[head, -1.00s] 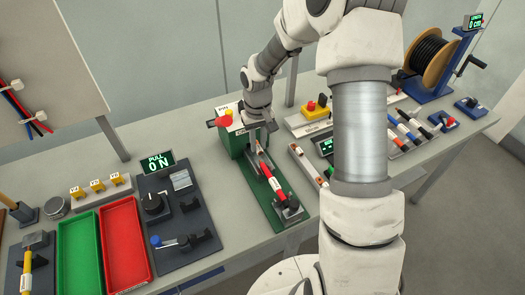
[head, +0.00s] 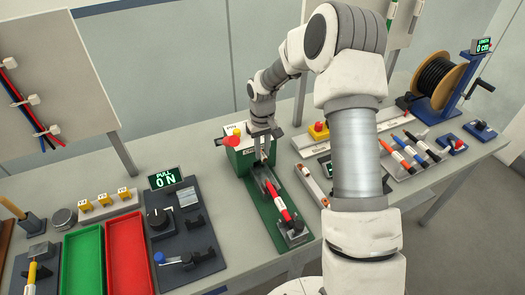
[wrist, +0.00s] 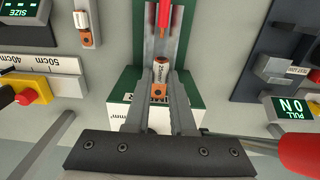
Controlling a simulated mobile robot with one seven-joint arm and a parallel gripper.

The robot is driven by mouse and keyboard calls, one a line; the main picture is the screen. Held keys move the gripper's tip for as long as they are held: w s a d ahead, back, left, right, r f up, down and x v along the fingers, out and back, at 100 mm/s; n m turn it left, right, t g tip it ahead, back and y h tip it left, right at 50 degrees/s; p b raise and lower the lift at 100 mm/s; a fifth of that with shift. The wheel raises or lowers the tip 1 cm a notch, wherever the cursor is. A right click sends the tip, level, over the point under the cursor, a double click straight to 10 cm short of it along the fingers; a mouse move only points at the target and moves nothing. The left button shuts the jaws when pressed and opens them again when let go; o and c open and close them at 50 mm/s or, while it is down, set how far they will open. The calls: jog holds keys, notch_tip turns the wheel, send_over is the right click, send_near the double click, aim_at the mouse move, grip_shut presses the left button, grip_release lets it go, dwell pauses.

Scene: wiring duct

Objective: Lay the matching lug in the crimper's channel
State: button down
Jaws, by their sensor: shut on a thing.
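My gripper (wrist: 162,75) is shut on a small lug (wrist: 162,65), which shows between the fingertips in the wrist view. The lug has a pale marked sleeve and a copper end with a hole; the marking is too small to read surely. The crimper (head: 232,161) is a green box with a red lever and yellow knob in the head view. Its grey channel (wrist: 182,25) runs along a green base. A red cable (head: 279,199) lies in the channel, its pointed end toward the lug. The lug is in line with the channel; I cannot tell whether it touches the floor.
A rail with another lug (wrist: 87,38) stands left of the crimper in the wrist view. The pull tester (head: 185,235) and green (head: 82,268) and red (head: 126,258) trays are at the left in the head view. Coloured pens or cables (head: 412,145) lie right.

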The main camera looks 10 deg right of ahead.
jog(key=shift+f+b, duration=2.8)
jog(key=shift+f, duration=1.1)
jog(key=c, duration=0.7)
grip_release()
notch_tip(320, 180, up, 18)
jog(key=shift+f, duration=0.25)
